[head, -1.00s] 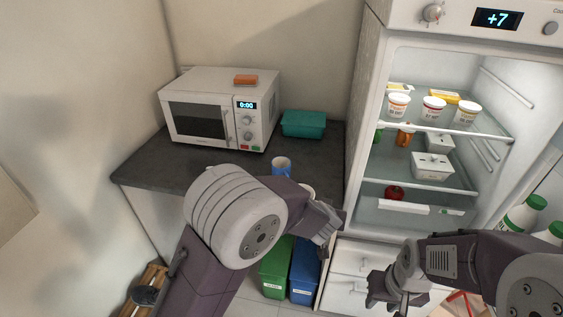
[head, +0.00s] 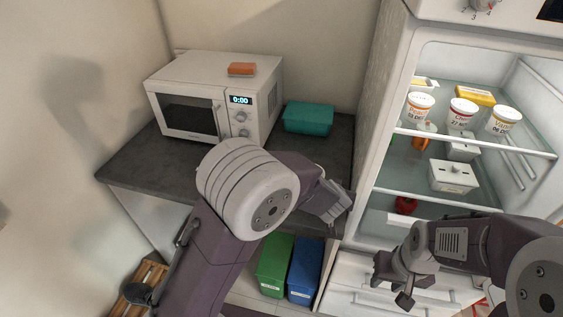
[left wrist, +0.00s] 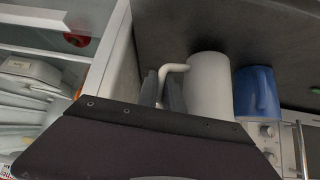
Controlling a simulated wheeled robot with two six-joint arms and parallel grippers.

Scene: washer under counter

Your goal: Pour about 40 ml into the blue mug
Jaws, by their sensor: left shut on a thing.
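The blue mug (left wrist: 257,93) shows in the left wrist view, just right of a plain white vessel (left wrist: 208,88) with a side handle. A gap between the two cannot be judged. My left gripper (left wrist: 162,88) has its dark fingers at the white vessel's handle and is shut on it. In the head view my left gripper (head: 335,205) is over the counter's front right part, and my left arm hides both vessels. The liquid is not visible. My right gripper (head: 392,282) is in front of the fridge drawers, its fingers apart and empty.
The dark counter (head: 135,165) carries a white microwave (head: 185,112) and a teal box (head: 309,119) at the back. The open fridge (head: 400,170) stands on the right. Green (head: 275,265) and blue (head: 304,270) bins stand below the counter.

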